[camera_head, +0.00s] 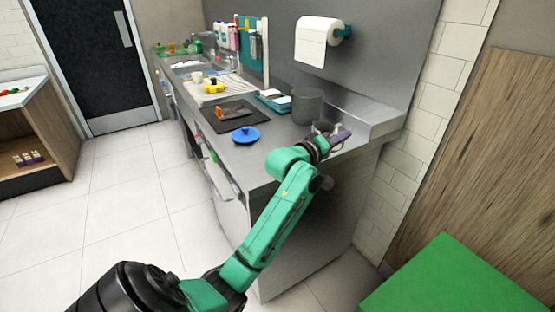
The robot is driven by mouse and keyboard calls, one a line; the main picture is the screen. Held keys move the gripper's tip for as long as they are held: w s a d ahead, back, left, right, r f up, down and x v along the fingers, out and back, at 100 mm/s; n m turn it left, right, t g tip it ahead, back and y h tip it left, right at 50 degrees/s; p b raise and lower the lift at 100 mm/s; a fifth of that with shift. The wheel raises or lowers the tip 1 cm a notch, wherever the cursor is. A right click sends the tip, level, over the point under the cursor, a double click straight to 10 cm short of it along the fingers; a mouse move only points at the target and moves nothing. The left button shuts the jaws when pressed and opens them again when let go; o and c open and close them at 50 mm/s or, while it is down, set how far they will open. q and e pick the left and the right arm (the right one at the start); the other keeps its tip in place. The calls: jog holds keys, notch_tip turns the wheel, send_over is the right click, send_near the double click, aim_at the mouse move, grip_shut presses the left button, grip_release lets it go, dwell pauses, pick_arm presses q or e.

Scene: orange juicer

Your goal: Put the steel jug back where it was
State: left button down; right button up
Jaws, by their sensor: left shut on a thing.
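My left gripper (332,138) reaches over the near right end of the steel counter (257,160). It is shut on a small dark grey metal thing (323,126) that looks like the steel jug, mostly hidden by the wrist and fingers. I cannot tell whether its base touches the counter. A purple piece (342,137) shows at the fingertips. A larger grey cylinder (307,105) stands upright on the counter just behind the gripper. My right gripper is not in view.
A blue lid-like thing (246,134), a black mat (228,116) with an orange-brown item, and a teal-and-white tray (273,98) lie left of the cylinder. A paper roll (318,42) hangs on the wall. A green surface (455,283) is at lower right.

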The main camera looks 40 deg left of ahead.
pick_arm(q)
jog(key=s+a+r+n+y, duration=0.2)
jog(key=a+r+n+y, duration=0.5)
jog(key=a+r, duration=0.75)
jog(key=shift+m+g+y, duration=0.4)
jog(key=shift+m, duration=0.3)
notch_tip(320, 180, down, 19)
jog(key=shift+w+f+b, duration=0.1)
jog(key=shift+w+b, duration=0.05)
jog(key=shift+b, duration=0.4)
jog(key=shift+f, duration=0.2)
jog(key=c, duration=1)
grip_release()
jog(key=shift+r, duration=0.15)
